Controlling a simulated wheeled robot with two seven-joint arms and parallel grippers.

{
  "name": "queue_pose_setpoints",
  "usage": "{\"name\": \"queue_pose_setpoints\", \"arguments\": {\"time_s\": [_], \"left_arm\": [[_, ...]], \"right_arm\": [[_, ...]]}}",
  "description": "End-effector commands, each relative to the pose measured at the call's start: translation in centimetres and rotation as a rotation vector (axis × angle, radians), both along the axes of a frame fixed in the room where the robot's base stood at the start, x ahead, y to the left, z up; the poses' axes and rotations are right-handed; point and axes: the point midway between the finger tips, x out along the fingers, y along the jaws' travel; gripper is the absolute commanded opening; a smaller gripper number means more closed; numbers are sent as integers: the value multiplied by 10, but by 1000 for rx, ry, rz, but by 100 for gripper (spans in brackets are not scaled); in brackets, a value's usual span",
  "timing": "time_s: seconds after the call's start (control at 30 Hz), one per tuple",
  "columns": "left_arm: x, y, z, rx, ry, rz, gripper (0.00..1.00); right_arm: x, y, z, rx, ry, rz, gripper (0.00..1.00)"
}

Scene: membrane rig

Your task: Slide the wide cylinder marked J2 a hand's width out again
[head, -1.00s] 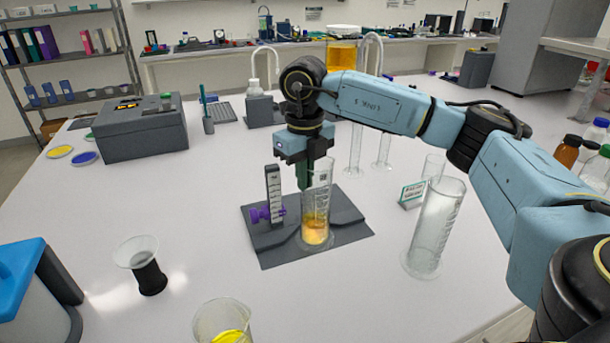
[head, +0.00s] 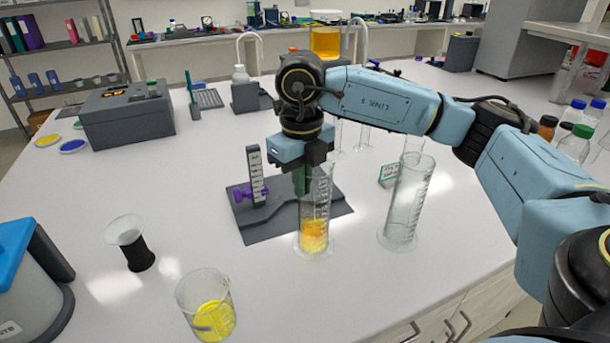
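A wide clear cylinder (head: 314,238) with amber liquid in its lower part stands upright on its round foot. The foot is at the front edge of the dark grey mat (head: 270,228), apparently past it on the white bench. I cannot read a J2 mark on it. My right gripper (head: 303,182) points down at the cylinder's upper left side, its green fingers partly behind the glass. I cannot tell whether the fingers are shut or whether they touch the glass. My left gripper is out of view.
A tall empty cylinder (head: 405,205) stands to the right. A beaker of yellow liquid (head: 212,318) and a black-based cup (head: 137,252) stand front left. The bench in front of the amber cylinder is clear.

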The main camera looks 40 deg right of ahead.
Motion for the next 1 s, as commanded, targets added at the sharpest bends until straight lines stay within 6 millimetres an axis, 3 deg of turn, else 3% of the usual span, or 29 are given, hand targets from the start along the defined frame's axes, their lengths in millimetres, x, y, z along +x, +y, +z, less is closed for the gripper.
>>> {"name": "queue_pose_setpoints", "arguments": {"time_s": [0.47,0.7,1.0], "left_arm": [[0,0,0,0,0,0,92],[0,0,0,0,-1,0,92],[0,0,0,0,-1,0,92]], "right_arm": [[-3,4,1,0,-2,5,0],[-3,4,1,0,-2,5,28],[-3,4,3,0,-2,5,28]]}}
